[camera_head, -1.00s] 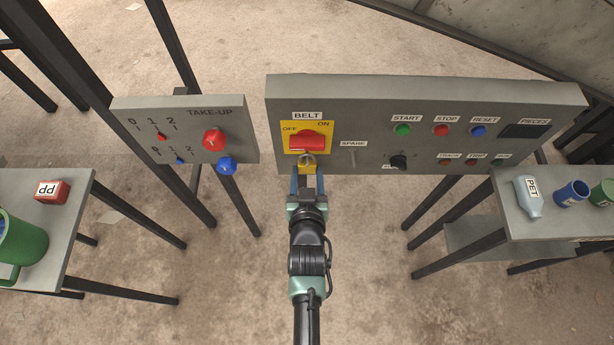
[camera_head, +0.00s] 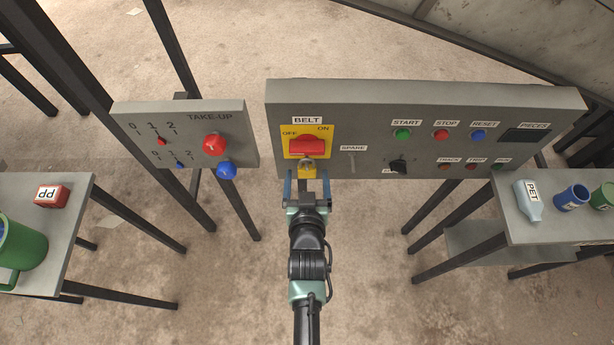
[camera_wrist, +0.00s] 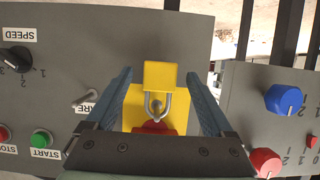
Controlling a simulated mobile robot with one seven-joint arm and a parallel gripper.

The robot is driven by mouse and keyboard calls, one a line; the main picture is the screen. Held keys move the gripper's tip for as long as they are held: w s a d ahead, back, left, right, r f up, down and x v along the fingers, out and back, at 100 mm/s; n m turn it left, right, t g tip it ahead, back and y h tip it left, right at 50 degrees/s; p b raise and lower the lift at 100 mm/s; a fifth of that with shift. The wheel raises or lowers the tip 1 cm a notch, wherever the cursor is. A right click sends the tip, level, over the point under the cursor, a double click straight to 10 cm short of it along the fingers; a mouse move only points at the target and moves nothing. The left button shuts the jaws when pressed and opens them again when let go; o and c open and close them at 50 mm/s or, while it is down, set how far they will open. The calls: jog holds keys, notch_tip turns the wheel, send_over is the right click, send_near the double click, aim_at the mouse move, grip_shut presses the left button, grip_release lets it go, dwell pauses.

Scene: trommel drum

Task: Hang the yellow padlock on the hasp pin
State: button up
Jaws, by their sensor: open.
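The yellow padlock (camera_head: 307,172) hangs at the lower edge of the yellow BELT switch plate (camera_head: 290,150), below the red switch handle (camera_head: 307,146). In the wrist view the padlock (camera_wrist: 161,75) shows its yellow body and grey shackle, with the shackle around a round grey pin (camera_wrist: 157,107). My gripper (camera_head: 307,178) is open, its blue fingers apart on either side of the padlock. In the wrist view there are clear gaps between the padlock and both fingers.
A SPARE toggle (camera_head: 352,162) and a black knob (camera_head: 398,166) sit to the right on the grey panel. The TAKE-UP panel (camera_head: 240,130), with red and blue knobs, stands to the left. Side tables hold containers. The floor below the panel is clear.

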jog(key=shift+s, duration=0.15)
jog(key=v, duration=1.2)
jog(key=shift+s+r, duration=0.25)
jog(key=shift+s, duration=0.05)
jog(key=w+r+t, duration=0.2)
jog(key=w+r, duration=0.3)
jog(key=r, duration=0.5)
jog(key=w+r+t, duration=0.2)
jog(key=w+r, duration=0.2)
jog(key=r, duration=0.6)
jog(key=w+r+t, duration=0.2)
jog(key=w+r, duration=0.3)
jog(key=r, duration=0.5)
jog(key=s+r+t, duration=0.2)
jog(key=s+r, duration=0.1)
jog(key=r, duration=0.8)
jog(key=s+r+t, duration=0.3)
jog(key=s+r, duration=0.1)
jog(key=r, duration=0.8)
jog(key=s+r+t, duration=0.2)
jog(key=s+r, duration=0.2)
jog(key=r, duration=0.7)
jog(key=shift+r+t, duration=0.25)
jog(key=shift+t, duration=0.15)
jog(key=shift+s, duration=0.1)
